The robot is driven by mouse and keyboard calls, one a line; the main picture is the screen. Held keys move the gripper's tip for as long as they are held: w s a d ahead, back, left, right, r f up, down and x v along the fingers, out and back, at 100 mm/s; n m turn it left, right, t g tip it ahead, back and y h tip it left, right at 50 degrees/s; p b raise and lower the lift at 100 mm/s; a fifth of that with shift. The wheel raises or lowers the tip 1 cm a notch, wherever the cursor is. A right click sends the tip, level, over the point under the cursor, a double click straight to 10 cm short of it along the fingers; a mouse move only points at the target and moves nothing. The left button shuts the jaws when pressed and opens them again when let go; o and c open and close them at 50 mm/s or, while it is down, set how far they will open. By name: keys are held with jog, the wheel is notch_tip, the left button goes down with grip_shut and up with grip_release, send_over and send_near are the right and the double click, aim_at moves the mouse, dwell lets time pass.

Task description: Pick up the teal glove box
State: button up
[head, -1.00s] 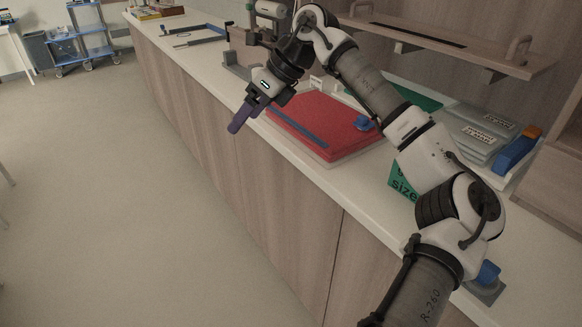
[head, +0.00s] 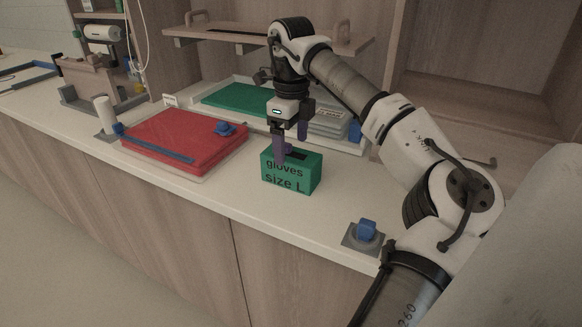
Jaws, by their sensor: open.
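The teal glove box (head: 292,177), printed "gloves size L", stands on the white counter in the head view, right of the red case. It has a dark slot on its top. My gripper (head: 290,152) points down at the box with its purple fingers open. One finger overlaps the near face of the box in the picture and the other is farther back. I cannot tell whether either finger touches the box. Part of the box top is hidden behind the near finger.
A red case (head: 184,140) with a blue latch lies left of the box. Behind are a green tray insert (head: 238,100) and grey packs (head: 328,122). A blue knob on a grey plate (head: 363,236) stands near the front edge at right. The counter in front of the box is clear.

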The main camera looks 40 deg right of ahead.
aim_at(291, 154)
jog(key=shift+f+p, duration=0.55)
jog(key=shift+f, duration=2.3)
jog(key=shift+c, duration=0.2)
jog(key=shift+w, duration=0.1)
jog(key=c, duration=1.2)
jog(key=shift+r, duration=0.1)
